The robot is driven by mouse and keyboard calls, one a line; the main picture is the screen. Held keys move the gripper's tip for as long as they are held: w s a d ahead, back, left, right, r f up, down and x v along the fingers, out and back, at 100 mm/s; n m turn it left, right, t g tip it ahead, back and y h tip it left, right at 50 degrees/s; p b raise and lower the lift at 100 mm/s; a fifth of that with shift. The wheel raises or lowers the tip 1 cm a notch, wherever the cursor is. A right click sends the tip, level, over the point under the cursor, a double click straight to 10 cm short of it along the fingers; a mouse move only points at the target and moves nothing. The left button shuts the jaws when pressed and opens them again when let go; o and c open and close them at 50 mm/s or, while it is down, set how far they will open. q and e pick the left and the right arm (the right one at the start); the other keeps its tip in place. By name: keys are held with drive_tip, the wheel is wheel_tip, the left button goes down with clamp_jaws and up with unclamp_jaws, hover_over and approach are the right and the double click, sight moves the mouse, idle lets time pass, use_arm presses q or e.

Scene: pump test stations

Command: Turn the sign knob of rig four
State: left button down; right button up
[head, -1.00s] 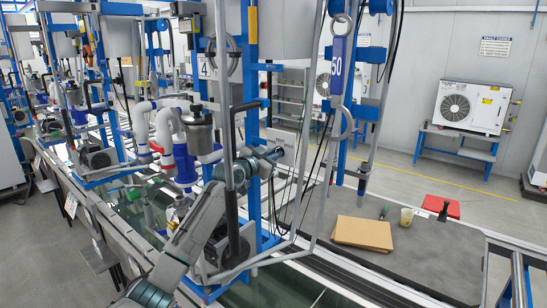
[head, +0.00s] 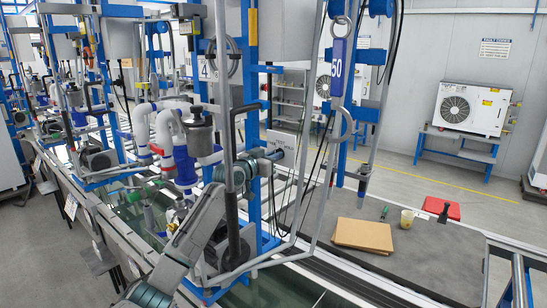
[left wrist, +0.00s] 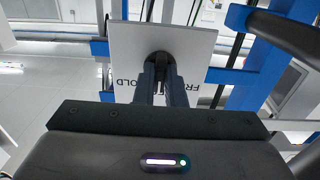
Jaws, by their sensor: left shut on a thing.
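The sign is a pale rectangular plate (head: 285,139) on the blue frame of the rig at the middle of the head view. The left wrist view shows the plate (left wrist: 190,42) close up, with part of its dark lettering along the lower edge. The dark round knob (left wrist: 160,58) is at its middle. My left gripper (left wrist: 161,78) is shut on this knob, and its fingers hide much of it and some lettering. In the head view my left gripper (head: 273,156) reaches the sign from the lower left. My right gripper is not in view.
A plate marked 4 (head: 205,69) hangs on the rig. Grey uprights and a black-sleeved pipe (head: 232,200) stand close to my left arm. White pipes (head: 168,125) are at its left.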

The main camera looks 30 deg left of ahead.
use_arm(q)
drive_tip(key=c, duration=1.5)
unclamp_jaws()
drive_tip(key=s+b, duration=0.5)
drive_tip(key=s, duration=0.6)
drive_tip(key=shift+a, duration=0.45)
drive_tip(key=shift+f, duration=0.1)
